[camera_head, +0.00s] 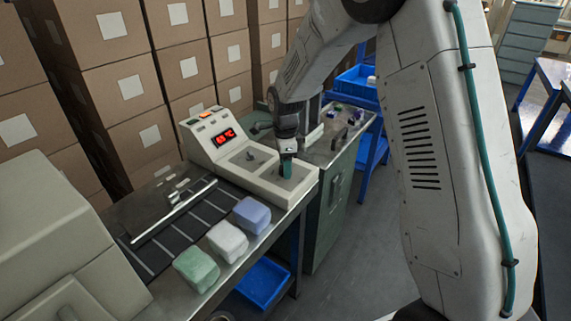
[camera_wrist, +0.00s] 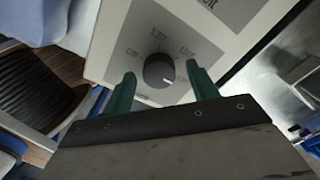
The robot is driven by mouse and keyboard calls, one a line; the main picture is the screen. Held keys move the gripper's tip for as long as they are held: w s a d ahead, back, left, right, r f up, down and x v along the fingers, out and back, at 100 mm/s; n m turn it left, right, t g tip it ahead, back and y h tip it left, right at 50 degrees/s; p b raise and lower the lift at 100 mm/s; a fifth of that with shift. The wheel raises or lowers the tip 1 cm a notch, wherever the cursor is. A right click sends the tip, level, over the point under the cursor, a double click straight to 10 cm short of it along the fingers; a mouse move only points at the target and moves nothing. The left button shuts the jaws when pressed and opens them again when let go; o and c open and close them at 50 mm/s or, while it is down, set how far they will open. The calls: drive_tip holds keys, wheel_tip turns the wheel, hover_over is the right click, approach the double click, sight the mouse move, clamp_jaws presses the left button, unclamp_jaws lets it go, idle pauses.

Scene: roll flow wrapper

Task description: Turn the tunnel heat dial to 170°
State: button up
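A dark knob (camera_head: 250,156) shows on the left plate. My gripper (camera_head: 286,171) points down over the right plate and hides its knob. In the wrist view a round dark dial (camera_wrist: 158,70) with a light pointer mark sits ahead of and between my two green fingertips (camera_wrist: 162,84), which are spread apart.
Green (camera_head: 196,269), white (camera_head: 228,241) and blue (camera_head: 252,215) blocks lie along the conveyor in front of the box. A green cabinet (camera_head: 333,195) with small items on top stands to the right. Stacked cartons (camera_head: 130,85) fill the back.

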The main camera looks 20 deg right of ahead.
wheel_tip(320, 180, up, 8)
drive_tip(key=shift+f, duration=0.1)
idle(0.5)
idle(0.4)
drive_tip(key=shift+s+n, duration=0.1)
drive_tip(key=shift+n, duration=0.5)
drive_tip(key=s+d+r+n, duration=0.1)
drive_tip(key=s+r+n, duration=0.3)
drive_tip(key=s, duration=0.8)
drive_tip(key=s+d+r+n+t, duration=0.1)
drive_tip(key=s+r+n, duration=0.3)
drive_tip(key=s+n, duration=0.4)
drive_tip(key=s+d+r+n, duration=0.1)
drive_tip(key=s+r+n, duration=0.4)
drive_tip(key=s, duration=1.3)
drive_tip(key=shift+s+d+n, duration=0.15)
drive_tip(key=shift+n, duration=0.75)
